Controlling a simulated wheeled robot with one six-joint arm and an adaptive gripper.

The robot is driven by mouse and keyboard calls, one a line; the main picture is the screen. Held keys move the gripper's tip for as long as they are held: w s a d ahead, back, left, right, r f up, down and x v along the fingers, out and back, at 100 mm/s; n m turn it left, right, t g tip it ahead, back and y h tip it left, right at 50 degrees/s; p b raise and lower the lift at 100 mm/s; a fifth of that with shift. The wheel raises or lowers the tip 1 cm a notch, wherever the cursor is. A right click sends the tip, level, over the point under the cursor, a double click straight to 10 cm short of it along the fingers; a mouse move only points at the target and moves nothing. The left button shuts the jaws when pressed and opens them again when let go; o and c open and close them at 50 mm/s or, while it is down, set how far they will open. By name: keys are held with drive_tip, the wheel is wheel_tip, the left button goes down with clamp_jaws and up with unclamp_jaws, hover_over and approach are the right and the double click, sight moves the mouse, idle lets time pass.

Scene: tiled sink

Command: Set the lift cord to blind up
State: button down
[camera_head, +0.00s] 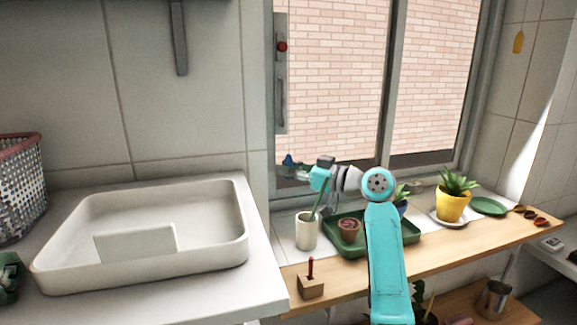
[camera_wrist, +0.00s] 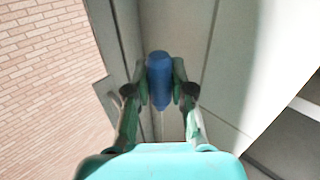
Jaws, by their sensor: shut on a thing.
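The lift cord's blue pull (camera_head: 288,160) is at the left window jamb in the head view, low on the frame. In the wrist view the blue pull (camera_wrist: 160,80) sits between both fingers of my gripper (camera_wrist: 160,88). My gripper (camera_head: 289,170) is shut on it. A thin pale line runs from the pull's tapered end in the wrist view. A grey upright plate (camera_head: 280,105) with a red knob (camera_head: 282,46) is on the window frame above my gripper. The blind itself cannot be made out.
Below my arm on the sill stand a white cup (camera_head: 307,232) and a green tray (camera_head: 375,249) with small pots. A wooden block (camera_head: 311,286) with a red peg is in front. A yellow pot (camera_head: 453,206) stands right. The sink basin (camera_head: 75,276) is left.

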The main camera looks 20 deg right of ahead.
drive_tip(key=c, duration=1.2)
unclamp_jaws()
drive_tip(key=shift+f, duration=0.45)
drive_tip(key=shift+o, duration=1.1)
drive_tip(key=shift+r, duration=0.15)
drive_tip(key=v, duration=1.2)
drive_tip(key=shift+d, duration=0.15)
